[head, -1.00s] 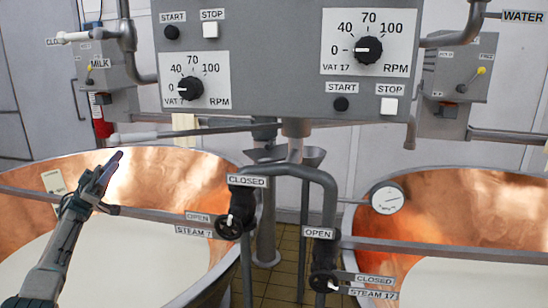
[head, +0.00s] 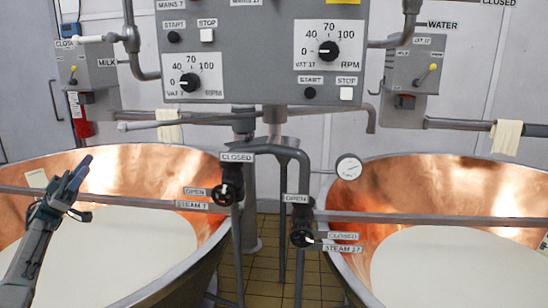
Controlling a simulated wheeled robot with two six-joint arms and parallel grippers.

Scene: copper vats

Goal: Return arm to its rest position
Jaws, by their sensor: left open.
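My left gripper (head: 72,183) shows at the left of the head view, at the end of my arm that comes up from the lower left corner. It is open and nothing shows between its fingers. It is in front of the left copper vat (head: 125,170), which holds white liquid. My right gripper is not in view.
A grey control panel (head: 262,75) with two speed knobs hangs at the top middle. Steam valves (head: 228,190) and (head: 302,222) sit on pipes between the vats. The right copper vat (head: 450,180) also holds white liquid. Tiled floor shows between them.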

